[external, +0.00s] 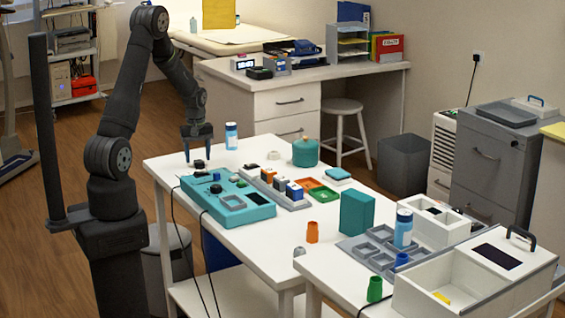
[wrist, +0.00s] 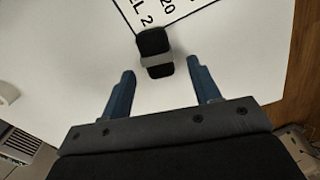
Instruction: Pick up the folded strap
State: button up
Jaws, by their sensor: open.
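The folded strap (wrist: 153,42) is a small black bundle with a grey band around its middle. It lies on the white tabletop in the wrist view, its near end between the fingertips in the picture. In the external view it appears to be the small black item (external: 199,165) at the table's far left corner. My gripper (external: 198,154) points down just above it, fingers apart. In the wrist view my gripper (wrist: 161,68) has a blue finger on either side, with gaps to the strap. The exact height above the table is hard to tell.
Printed black lines and lettering (wrist: 165,12) lie beside the strap. A teal device (external: 228,200) stands close by on the white table (external: 265,245). A blue-capped bottle (external: 231,136) stands to the right of my gripper. The table edge is near.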

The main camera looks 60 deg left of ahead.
jog(key=shift+f, duration=0.65)
jog(key=c, duration=1.1)
jog(key=shift+o, duration=0.2)
jog(key=shift+r, duration=0.1)
